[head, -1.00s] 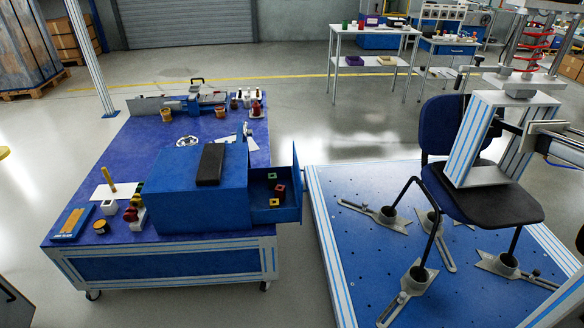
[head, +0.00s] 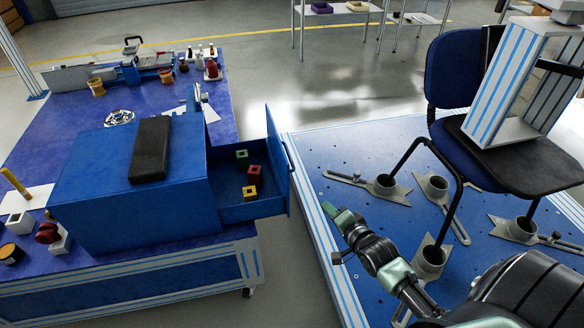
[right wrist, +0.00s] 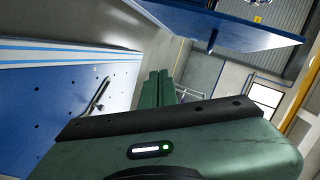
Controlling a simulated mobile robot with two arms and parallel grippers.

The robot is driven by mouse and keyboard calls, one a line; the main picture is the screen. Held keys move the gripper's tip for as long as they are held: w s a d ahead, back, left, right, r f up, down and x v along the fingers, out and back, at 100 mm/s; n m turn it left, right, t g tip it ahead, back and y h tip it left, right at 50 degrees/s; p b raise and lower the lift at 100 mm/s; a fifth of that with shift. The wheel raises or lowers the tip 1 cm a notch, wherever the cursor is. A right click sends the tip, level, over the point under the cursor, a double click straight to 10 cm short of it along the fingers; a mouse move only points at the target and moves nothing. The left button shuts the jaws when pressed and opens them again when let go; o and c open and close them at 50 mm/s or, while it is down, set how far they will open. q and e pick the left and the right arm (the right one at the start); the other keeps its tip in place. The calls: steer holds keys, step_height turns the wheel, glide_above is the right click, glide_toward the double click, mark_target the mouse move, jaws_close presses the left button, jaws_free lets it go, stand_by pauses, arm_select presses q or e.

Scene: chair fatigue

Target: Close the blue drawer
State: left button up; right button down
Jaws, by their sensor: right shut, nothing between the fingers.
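The blue drawer (head: 238,212) stands pulled out from the right side of the blue cabinet (head: 110,205) on the workbench. Several small blocks lie inside it, among them a green block (head: 241,154), a red block (head: 254,174) and a yellow block (head: 249,193). My right gripper (head: 337,213) is shut and empty, to the right of the drawer front and apart from it. In the right wrist view the shut green fingers (right wrist: 156,90) show, with the blue drawer (right wrist: 235,22) at the top. My left gripper is not in view.
A black box (head: 149,150) lies on the cabinet. The blue platform (head: 330,150) with slotted metal fixtures and a chair (head: 450,75) stands at the right, under my right arm. A strip of floor separates bench and platform.

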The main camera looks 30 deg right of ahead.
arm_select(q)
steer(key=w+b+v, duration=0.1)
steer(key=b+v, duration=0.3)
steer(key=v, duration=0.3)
arm_select(e)
step_height(320, 180, up, 14)
steer(key=w+a+m+t, duration=0.1)
steer(key=w+m+t, duration=0.1)
steer(key=m+t, duration=0.2)
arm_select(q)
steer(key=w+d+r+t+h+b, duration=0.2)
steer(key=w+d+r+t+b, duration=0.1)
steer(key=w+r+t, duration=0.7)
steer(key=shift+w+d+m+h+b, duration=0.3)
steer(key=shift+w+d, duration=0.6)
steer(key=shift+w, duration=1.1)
arm_select(e)
steer(key=w+a+y, duration=0.1)
steer(key=w+a, duration=0.3)
steer(key=w, duration=0.7)
steer(key=shift+w+r, duration=0.1)
